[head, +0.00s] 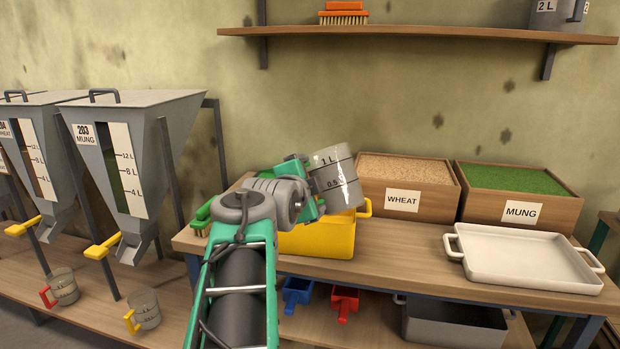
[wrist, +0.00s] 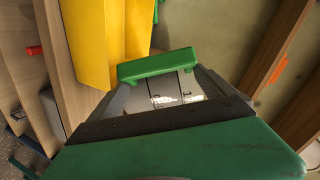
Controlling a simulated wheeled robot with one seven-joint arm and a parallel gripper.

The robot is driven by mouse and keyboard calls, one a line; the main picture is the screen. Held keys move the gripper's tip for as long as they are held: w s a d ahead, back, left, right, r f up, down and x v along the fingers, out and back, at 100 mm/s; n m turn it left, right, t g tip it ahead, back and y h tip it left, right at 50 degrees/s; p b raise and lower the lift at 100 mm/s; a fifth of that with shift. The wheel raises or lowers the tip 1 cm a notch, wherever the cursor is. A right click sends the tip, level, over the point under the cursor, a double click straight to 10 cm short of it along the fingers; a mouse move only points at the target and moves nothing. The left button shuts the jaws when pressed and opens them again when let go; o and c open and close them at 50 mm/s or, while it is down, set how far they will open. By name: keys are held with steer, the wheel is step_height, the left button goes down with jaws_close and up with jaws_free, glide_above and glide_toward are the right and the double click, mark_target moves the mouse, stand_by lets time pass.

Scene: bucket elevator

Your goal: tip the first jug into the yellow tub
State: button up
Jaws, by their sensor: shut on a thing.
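The jug (head: 337,178) is a grey metal measure with 1 L and 0.5 L marks. It is held above the yellow tub (head: 318,243), a little tilted in the head view. My gripper (head: 312,190) is shut on the jug, seemingly at its handle, which is mostly hidden. In the wrist view the jug (wrist: 170,88) shows between my gripper's fingers (wrist: 165,85), behind a green bar. The yellow tub (wrist: 95,40) lies to its left there. The jug's contents are out of sight. My arm hides part of the tub.
A WHEAT box (head: 401,203) and a MUNG box (head: 520,212) of green grain stand right of the tub. A white tray (head: 522,256) is in front of them. Two jugs stand under the hoppers at left, one red-handled (head: 65,287), one yellow-handled (head: 147,309). A shelf (head: 420,34) hangs above.

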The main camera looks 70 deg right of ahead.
steer(key=shift+r+n+g+y+p, duration=0.6)
steer(key=shift+n+p, duration=0.2)
steer(key=shift+p, duration=3.85)
steer(key=p, duration=0.4)
steer(key=n+g+y+p, duration=0.1)
steer(key=p, duration=0.4)
steer(key=shift+w+d+f+n+g, duration=0.2)
steer(key=shift+w+n+g, duration=0.1)
steer(key=shift+w, duration=0.05)
steer(key=f+n+g+y+p, duration=0.1)
steer(key=p, duration=0.5)
steer(key=shift+w+d, duration=0.15)
steer(key=shift+w, duration=0.25)
